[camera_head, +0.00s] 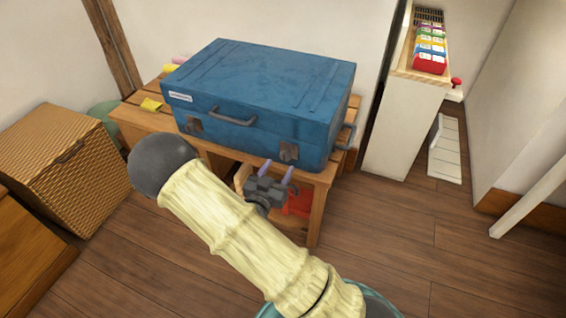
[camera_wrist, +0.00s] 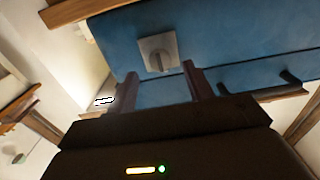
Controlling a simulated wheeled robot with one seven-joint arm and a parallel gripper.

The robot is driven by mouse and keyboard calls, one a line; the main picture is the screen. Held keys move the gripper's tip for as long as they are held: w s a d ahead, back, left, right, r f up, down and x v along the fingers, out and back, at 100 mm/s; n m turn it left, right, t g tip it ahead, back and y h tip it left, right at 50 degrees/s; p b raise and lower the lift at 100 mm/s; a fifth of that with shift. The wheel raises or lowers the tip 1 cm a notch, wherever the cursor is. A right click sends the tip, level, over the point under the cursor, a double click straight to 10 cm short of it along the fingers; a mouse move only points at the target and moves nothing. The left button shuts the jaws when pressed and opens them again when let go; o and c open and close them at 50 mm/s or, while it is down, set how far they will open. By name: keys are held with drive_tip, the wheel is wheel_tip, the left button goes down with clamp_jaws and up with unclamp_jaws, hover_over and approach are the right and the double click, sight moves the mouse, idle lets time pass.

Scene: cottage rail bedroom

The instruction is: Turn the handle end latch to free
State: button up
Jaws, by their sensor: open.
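A blue case (camera_head: 268,85) lies on a wooden bench. Its front has a left latch (camera_head: 194,124), a grey carrying handle (camera_head: 232,117) and a right latch (camera_head: 289,151) near the end that bears a side handle (camera_head: 347,138). My gripper (camera_head: 279,170) is just in front of and slightly below the right latch, open and empty. In the wrist view, a latch (camera_wrist: 158,52) with a square plate and grey turn piece shows beyond my open fingers (camera_wrist: 163,80), apart from them. The turn piece looks roughly upright there, slightly tilted. The front handle (camera_wrist: 288,77) is at right.
The wooden bench (camera_head: 140,115) has a lower space with a red item (camera_head: 299,201) under my gripper. A wicker box (camera_head: 55,150) stands at left. A narrow white cabinet (camera_head: 402,125) with colourful items on top stands at right. The floor (camera_head: 400,235) at front right is clear.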

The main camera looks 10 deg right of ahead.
sight(284, 158)
drive_tip(key=x, duration=0.4)
drive_tip(key=shift+w+d+b, duration=0.1)
drive_tip(key=shift+w+b, duration=0.1)
drive_tip(key=shift+b, duration=0.2)
drive_tip(key=c, duration=1)
drive_tip(key=shift+o, duration=0.2)
